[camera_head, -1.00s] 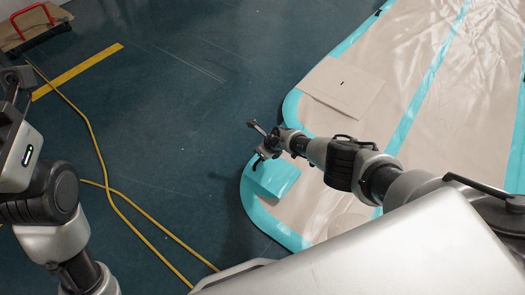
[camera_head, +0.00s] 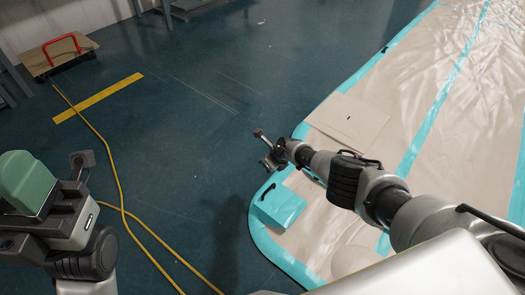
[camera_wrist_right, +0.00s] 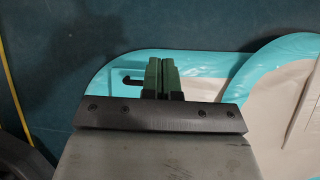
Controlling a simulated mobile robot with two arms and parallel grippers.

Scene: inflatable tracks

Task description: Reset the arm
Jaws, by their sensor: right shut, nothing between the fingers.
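My right gripper (camera_wrist_right: 162,66) is shut and empty, its two green fingers side by side in the right wrist view. In the head view my right arm (camera_head: 343,180) reaches in from the right, and its wrist end hangs over the edge of the inflatable track (camera_head: 400,115), near a turquoise flap (camera_head: 280,207) with a black hook-shaped handle (camera_head: 267,190). The handle also shows left of the fingers in the wrist view (camera_wrist_right: 131,80), apart from them. My left gripper (camera_head: 27,183) shows at the left edge as a green part; its finger opening cannot be made out.
A yellow cable (camera_head: 122,190) runs along the dark floor between my arms. A yellow floor stripe (camera_head: 98,98) and a board with a red handle (camera_head: 62,50) lie at the upper left. The floor in the middle is clear.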

